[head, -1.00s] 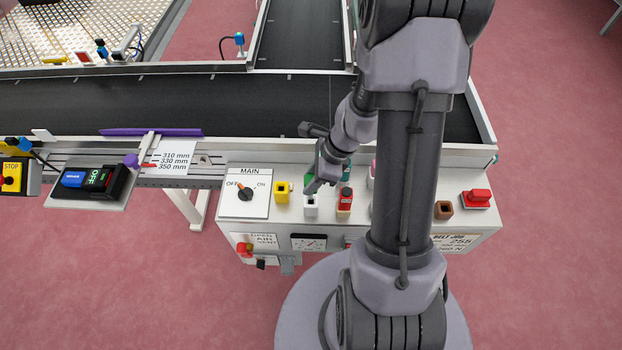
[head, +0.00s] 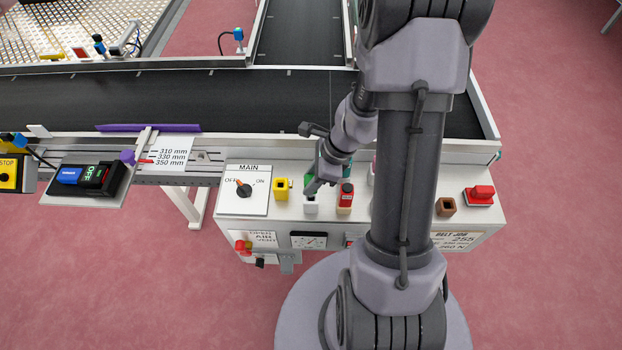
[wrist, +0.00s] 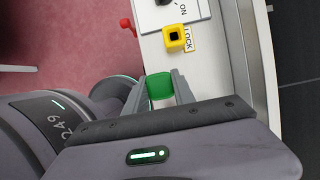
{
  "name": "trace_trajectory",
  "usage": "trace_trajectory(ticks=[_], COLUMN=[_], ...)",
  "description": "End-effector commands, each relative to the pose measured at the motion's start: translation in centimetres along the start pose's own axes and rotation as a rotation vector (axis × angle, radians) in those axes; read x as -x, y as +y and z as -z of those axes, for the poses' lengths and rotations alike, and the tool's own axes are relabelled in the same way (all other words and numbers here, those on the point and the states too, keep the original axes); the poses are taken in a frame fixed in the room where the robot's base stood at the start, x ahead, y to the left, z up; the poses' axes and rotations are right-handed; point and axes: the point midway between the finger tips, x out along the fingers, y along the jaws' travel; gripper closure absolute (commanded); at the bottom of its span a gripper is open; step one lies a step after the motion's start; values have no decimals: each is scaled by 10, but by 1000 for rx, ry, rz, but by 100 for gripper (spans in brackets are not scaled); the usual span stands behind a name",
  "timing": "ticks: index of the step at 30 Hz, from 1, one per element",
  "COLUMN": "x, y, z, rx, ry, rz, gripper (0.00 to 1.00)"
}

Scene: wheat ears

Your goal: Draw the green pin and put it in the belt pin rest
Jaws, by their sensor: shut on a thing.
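In the wrist view my gripper (wrist: 160,92) is shut on the green pin (wrist: 159,86), whose green block-shaped head shows between the two fingers. In the head view my gripper (head: 312,187) is over the panel, with a bit of green at its fingers. A white socket (head: 311,207) is just below it; whether the pin is still seated there is hidden. A yellow socket (head: 282,188) with a dark square hole is to the left; it also shows in the wrist view (wrist: 174,39), beside a LOCK label. I cannot tell which socket is the belt pin rest.
A red-topped block (head: 345,198) stands close right of my gripper. A brown open socket (head: 446,207) and a red button (head: 481,194) are farther right, past my arm. The MAIN switch (head: 244,189) is at left. The conveyor (head: 200,100) runs behind.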

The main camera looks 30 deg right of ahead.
Motion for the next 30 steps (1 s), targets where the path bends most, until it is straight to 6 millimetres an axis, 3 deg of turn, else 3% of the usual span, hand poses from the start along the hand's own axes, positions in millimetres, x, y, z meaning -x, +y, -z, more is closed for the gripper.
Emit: trace_trajectory(ticks=[30], x=[-29], y=[0], z=[12], rx=[-1], ry=[0], rz=[0], gripper=[100])
